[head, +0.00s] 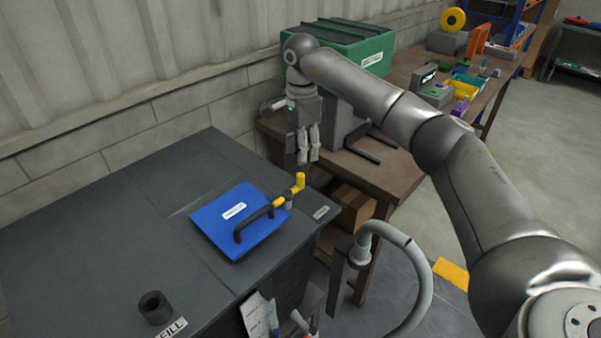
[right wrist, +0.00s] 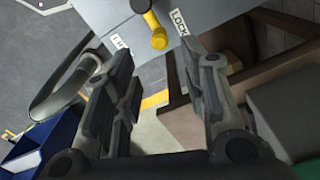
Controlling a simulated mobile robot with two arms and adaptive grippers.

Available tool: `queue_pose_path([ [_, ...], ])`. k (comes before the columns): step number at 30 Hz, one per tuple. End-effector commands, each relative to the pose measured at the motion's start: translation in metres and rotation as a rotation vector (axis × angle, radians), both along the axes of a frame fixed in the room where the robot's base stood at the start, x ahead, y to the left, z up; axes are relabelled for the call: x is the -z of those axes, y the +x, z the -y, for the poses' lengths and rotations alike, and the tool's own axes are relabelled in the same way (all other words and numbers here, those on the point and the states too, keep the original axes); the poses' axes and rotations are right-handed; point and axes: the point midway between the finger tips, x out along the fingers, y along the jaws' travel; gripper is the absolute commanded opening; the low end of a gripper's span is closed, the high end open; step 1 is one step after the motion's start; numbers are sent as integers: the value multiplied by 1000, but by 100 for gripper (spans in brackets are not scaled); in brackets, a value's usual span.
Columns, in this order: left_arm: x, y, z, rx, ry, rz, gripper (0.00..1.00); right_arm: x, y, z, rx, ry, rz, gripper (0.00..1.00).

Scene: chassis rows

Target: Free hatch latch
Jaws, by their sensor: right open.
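The blue hatch (head: 232,228) lies shut, flush with the dark grey cabinet top (head: 150,215), with a black bar handle (head: 252,220) on it. The yellow latch lever (head: 299,183) stands at its right corner on a grey pivot. In the right wrist view the yellow latch lever (right wrist: 157,37) shows beyond the fingertips, near a LOCK label (right wrist: 180,23). My right gripper (head: 308,158) is open and empty, pointing down behind and above the lever, apart from it. In the right wrist view my right gripper (right wrist: 162,75) has its fingers spread. My left gripper is out of view.
A black ring-shaped filler (head: 155,307) stands at the cabinet's front left. A grey hose (head: 405,245) curves up beside the cabinet. A wooden bench (head: 385,170) with a green crate (head: 350,48) and small items stands behind. The cabinet top left of the hatch is clear.

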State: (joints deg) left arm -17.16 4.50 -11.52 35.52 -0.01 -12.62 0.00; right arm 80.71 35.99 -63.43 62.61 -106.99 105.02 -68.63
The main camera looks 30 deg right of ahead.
Motion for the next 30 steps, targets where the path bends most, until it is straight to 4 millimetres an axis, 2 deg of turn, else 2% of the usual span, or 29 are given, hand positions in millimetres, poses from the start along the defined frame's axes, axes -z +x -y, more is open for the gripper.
queue_pose_path([
  [9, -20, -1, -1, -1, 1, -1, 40, 59, -1, -1, 0, 2, -3, 40],
  [13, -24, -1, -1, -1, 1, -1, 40, 76, -1, -1, 0, 3, -2, 40],
  [18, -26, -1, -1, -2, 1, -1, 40, 86, 0, -1, 0, 2, 0, 40],
  [26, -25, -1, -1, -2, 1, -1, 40, 88, 0, -1, 0, 3, 2, 40],
  [30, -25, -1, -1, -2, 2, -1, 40, 87, 0, -1, 0, 3, 2, 22],
])
